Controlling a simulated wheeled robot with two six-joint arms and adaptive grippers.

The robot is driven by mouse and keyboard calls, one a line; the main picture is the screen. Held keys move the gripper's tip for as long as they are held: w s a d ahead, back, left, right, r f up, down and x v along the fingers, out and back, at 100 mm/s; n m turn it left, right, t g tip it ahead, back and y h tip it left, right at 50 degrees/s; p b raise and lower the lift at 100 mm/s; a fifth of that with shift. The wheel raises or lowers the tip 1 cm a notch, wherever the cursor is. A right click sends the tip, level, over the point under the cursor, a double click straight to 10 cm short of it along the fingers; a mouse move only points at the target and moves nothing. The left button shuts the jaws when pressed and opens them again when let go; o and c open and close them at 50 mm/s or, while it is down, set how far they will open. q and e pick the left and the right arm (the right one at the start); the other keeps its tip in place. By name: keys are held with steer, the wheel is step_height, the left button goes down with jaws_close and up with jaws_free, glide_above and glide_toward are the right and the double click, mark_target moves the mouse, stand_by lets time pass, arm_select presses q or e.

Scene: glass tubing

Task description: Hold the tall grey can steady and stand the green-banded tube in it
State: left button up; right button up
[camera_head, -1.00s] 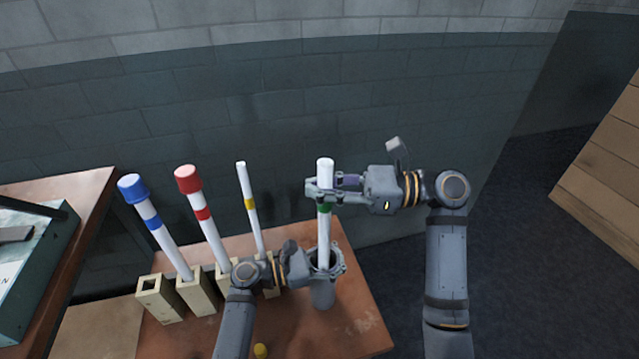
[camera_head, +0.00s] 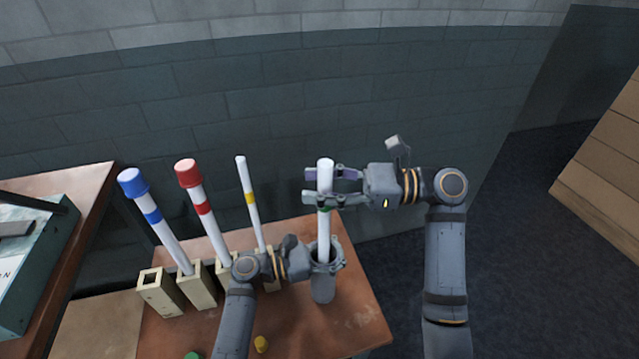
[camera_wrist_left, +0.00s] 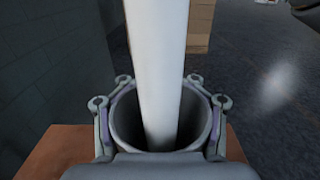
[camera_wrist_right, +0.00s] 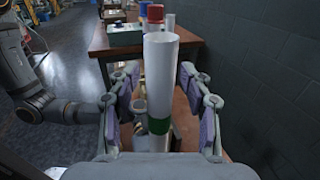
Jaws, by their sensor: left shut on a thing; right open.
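The tall grey can (camera_head: 322,288) stands on the brown table. My left gripper (camera_head: 328,257) is shut around its upper part; the left wrist view shows the fingers on both sides of the can's rim (camera_wrist_left: 118,125). The green-banded tube (camera_head: 325,232) is white and stands upright with its lower end inside the can; it also shows in the left wrist view (camera_wrist_left: 158,70). Its foot is hidden in the can. My right gripper (camera_head: 312,184) is open around the tube's upper part, fingers apart on either side. The green band (camera_wrist_right: 159,125) sits between the fingers in the right wrist view.
Tubes with blue (camera_head: 153,216), red (camera_head: 204,208) and yellow (camera_head: 250,199) bands lean in beige block holders to the left. An empty beige holder (camera_head: 160,292) stands at far left. A yellow cap (camera_head: 261,344) and a green cap (camera_head: 193,355) lie near the front.

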steer(key=d, duration=1.2)
arm_select(q)
steer(key=o, duration=1.7)
steer(key=v, duration=0.7)
steer(key=shift+a, duration=0.2)
